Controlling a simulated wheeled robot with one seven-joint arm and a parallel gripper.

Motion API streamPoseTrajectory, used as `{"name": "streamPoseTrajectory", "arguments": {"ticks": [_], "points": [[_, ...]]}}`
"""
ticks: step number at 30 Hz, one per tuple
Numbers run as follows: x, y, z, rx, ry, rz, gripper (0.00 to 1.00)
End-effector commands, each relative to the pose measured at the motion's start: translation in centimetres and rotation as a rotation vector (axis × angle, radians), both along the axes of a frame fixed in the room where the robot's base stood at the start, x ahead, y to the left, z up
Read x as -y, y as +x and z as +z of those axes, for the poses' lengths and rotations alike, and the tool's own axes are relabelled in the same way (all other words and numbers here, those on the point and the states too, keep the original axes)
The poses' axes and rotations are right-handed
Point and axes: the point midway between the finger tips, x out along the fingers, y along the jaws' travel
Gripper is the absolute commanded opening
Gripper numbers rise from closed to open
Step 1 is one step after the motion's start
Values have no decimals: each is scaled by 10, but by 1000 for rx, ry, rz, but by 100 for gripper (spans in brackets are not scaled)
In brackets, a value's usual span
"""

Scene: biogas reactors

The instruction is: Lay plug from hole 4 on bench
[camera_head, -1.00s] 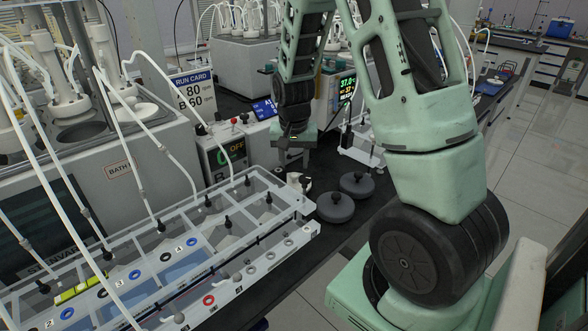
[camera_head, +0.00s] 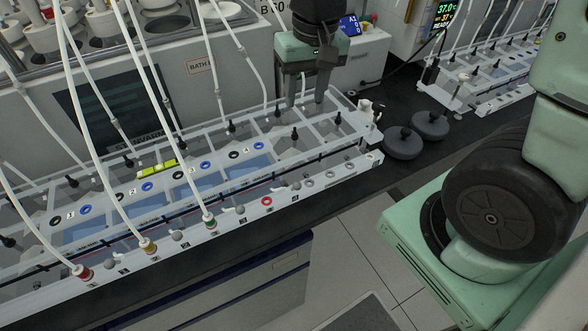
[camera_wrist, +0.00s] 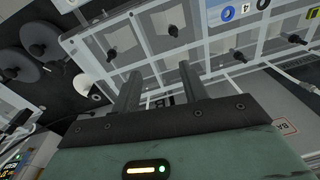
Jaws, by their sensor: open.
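My gripper (camera_head: 305,98) is open and empty, its fingers pointing down over the back right part of the clear bath rack (camera_head: 352,158). In the wrist view my gripper (camera_wrist: 158,78) shows two separate fingers with nothing between them. The label 4 (camera_head: 246,150) sits on the rack between a black ring (camera_head: 234,154) and a blue ring (camera_head: 259,146), left of and nearer the camera than my gripper. The label 4 (camera_wrist: 245,8) is at the top edge of the wrist view. I cannot tell which piece is the plug of hole 4. The dark bench (camera_head: 400,178) shows right of the rack.
Two dark round weights (camera_head: 403,143) stand on the bench right of the rack. White tubes (camera_head: 140,80) arch over the rack's left and middle. Coloured caps (camera_head: 209,221) line its front rail. Another rack (camera_head: 490,85) stands at the back right. Bench is bare in front of the weights.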

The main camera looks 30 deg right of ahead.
Motion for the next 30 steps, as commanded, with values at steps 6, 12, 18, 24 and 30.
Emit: {"name": "streamPoseTrajectory", "arguments": {"ticks": [6, 12, 18, 24, 30], "points": [[-110, -114, 3, -27, -8, 597, 44], [-129, -164, 0, -36, -31, 826, 44], [-129, -165, 0, -38, -31, 833, 44], [-129, -165, 0, -38, -31, 830, 44], [-129, -165, 0, -37, -31, 829, 44]]}}
